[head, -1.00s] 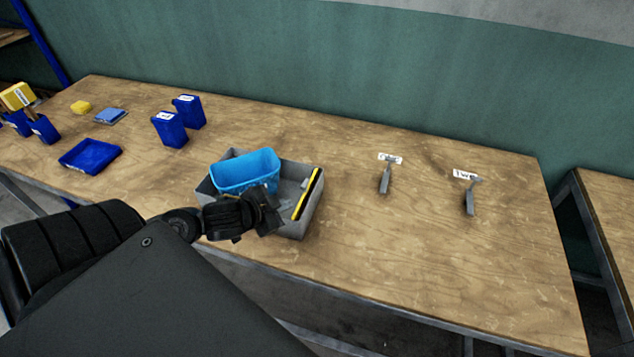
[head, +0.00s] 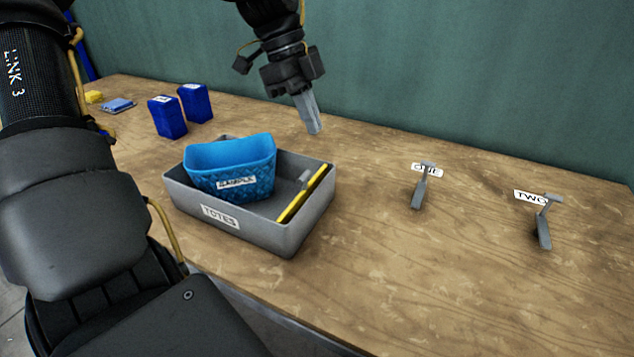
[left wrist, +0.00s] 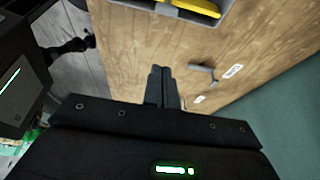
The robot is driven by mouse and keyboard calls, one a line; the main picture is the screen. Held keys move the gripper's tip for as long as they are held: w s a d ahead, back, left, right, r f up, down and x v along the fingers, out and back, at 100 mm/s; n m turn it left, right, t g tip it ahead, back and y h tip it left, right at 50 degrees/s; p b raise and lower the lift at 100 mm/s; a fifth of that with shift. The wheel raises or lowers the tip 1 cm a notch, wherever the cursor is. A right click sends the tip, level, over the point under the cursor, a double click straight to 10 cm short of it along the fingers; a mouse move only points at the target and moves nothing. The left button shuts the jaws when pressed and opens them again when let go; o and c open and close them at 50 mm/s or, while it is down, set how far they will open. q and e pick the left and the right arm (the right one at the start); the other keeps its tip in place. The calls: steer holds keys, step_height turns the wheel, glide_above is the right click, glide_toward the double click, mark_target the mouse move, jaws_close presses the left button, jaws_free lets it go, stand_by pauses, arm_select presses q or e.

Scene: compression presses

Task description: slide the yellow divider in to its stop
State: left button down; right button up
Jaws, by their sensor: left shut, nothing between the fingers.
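The yellow divider (head: 306,194) is a thin slab with a dark edge, at the right end of the grey tote (head: 220,218) labelled TOTES. It leans at a slant, and its lower part is hidden in the tote. It also shows at the top of the left wrist view (left wrist: 196,6). My left gripper (head: 315,131) hangs fingers down beyond the tote's back right corner, apart from the divider. Its fingers (left wrist: 161,70) are shut together and empty. My right gripper is in neither view.
A blue basket (head: 230,181) labelled SAMPLE fills the tote's left part. Two grey handles (head: 419,190) (head: 544,228) stand at labels ONE and TWO on the right. Blue boxes (head: 166,118) stand at the back left.

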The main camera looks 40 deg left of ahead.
mark_target(305, 191)
arm_select(q)
steer(key=shift+s+f, duration=0.1)
steer(key=shift+f, duration=0.15)
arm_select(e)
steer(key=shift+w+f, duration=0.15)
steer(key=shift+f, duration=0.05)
